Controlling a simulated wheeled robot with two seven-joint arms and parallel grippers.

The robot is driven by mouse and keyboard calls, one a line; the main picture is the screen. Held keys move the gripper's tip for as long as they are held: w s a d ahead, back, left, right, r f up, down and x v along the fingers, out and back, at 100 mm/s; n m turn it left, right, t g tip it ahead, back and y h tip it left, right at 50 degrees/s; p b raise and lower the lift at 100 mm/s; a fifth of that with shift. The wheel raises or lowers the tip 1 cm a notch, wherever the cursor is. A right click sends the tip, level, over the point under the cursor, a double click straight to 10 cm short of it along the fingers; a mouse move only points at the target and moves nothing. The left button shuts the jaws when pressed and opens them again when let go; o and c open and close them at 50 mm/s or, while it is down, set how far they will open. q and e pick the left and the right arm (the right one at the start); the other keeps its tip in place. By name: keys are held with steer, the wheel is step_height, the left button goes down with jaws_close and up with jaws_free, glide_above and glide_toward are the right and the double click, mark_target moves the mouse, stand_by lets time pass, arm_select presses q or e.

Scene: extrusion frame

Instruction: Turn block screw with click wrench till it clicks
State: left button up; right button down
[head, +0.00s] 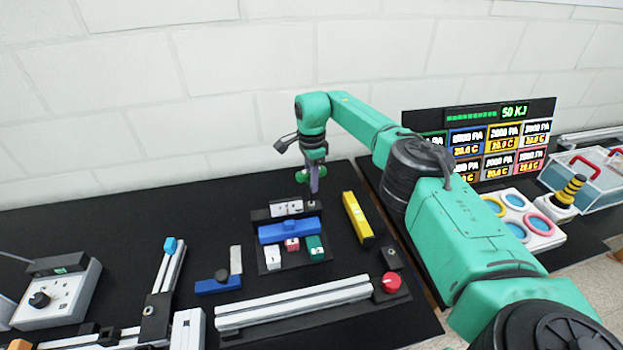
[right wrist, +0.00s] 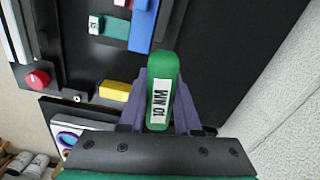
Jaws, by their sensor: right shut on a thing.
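My right gripper (head: 314,188) is over the back of the black table, just behind the rack with the blue bar. In the right wrist view its purple fingers (right wrist: 160,105) are shut on a green handle (right wrist: 163,75) with a white label that seems to read 10 NM, the click wrench. In the head view only green bits of the wrench (head: 302,176) show beside the fingers; its tip is hidden. Black blocks sit on the extrusion rails at the lower left, one of them a bracket (head: 155,312); I cannot tell which screw is the block screw. My left gripper is not in view.
A blue bar (head: 289,231) lies on a black rack with small white, red and green blocks. A yellow bar (head: 357,218), a long profile (head: 293,305), a red knob (head: 391,282) and a grey control box (head: 55,290) stand around. The table's back left is clear.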

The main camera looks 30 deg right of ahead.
steer(key=shift+f, duration=0.2)
stand_by(0.3)
steer(key=shift+r, duration=0.1)
steer(key=shift+r+p, duration=0.65)
steer(key=shift+r, duration=0.3)
steer(key=shift+w+f+b, duration=0.1)
steer(key=shift+f+b, duration=0.6)
steer(key=shift+f, duration=0.2)
steer(key=shift+f+b, duration=0.4)
steer(key=shift+f, duration=0.2)
stand_by(0.5)
